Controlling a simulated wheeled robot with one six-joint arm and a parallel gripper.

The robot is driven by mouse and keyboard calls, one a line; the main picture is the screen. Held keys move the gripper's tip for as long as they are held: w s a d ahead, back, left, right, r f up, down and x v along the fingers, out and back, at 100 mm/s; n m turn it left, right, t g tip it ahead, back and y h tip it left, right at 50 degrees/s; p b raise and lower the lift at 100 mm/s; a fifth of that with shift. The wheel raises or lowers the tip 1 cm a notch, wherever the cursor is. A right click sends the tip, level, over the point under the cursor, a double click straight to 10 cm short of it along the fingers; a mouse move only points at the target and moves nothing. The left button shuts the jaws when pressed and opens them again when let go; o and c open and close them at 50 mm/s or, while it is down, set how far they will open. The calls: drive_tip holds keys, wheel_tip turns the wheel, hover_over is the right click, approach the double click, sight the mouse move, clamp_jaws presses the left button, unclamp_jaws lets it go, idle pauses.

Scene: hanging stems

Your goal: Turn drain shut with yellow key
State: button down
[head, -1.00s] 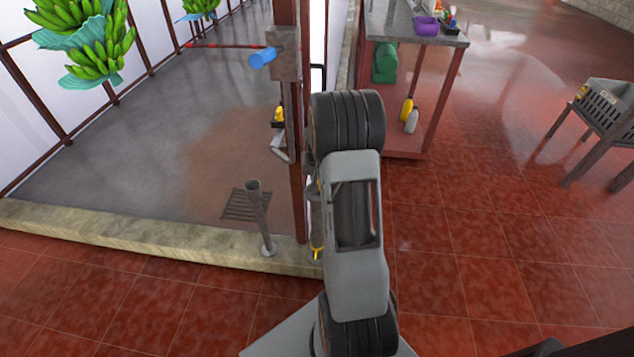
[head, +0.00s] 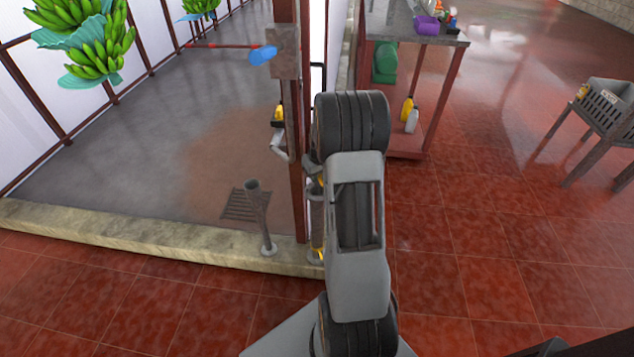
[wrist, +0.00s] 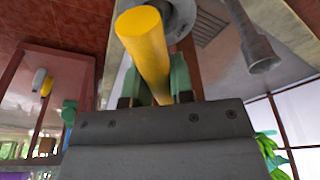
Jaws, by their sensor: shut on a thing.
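In the wrist view, my gripper (wrist: 155,88) is shut on the yellow key (wrist: 145,45), a thick yellow bar between its green fingertips. The bar's round end points up the picture, in front of a grey round fitting (wrist: 182,14). I cannot tell whether the key touches it. A slotted floor drain grate (wrist: 208,27) shows to the right of the fitting. In the head view the grate (head: 236,206) lies inside the kerb. My gripper is hidden behind my arm there. A grey pipe with yellow bits (head: 317,215) stands between the post and my arm.
A red-brown post (head: 297,170) carries a grey box with a blue part (head: 263,54). A grey standpipe (head: 263,225) rises by the low kerb (head: 130,240). A table (head: 450,42) and a crate on a stand (head: 612,100) are at right. Open tiles lie between.

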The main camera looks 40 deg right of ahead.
drive_tip(key=shift+f+n+b, duration=0.15)
drive_tip(key=shift+n+b, duration=0.4)
drive_tip(key=shift+n, duration=0.35)
drive_tip(key=shift+n+y+b, duration=0.5)
drive_tip(key=shift+n+b, duration=0.05)
drive_tip(key=shift+n, duration=0.95)
drive_tip(key=shift+n+b, duration=0.6)
drive_tip(key=shift+n, duration=0.4)
drive_tip(key=shift+n+g+y, duration=0.3)
drive_tip(key=shift+n+y, duration=0.1)
drive_tip(key=shift+n, duration=1)
drive_tip(key=shift+b, duration=0.3)
drive_tip(key=shift+n, duration=0.9)
drive_tip(key=shift+n+g+y+b, duration=0.3)
drive_tip(key=shift+n+b, duration=0.05)
drive_tip(key=shift+n, duration=1.05)
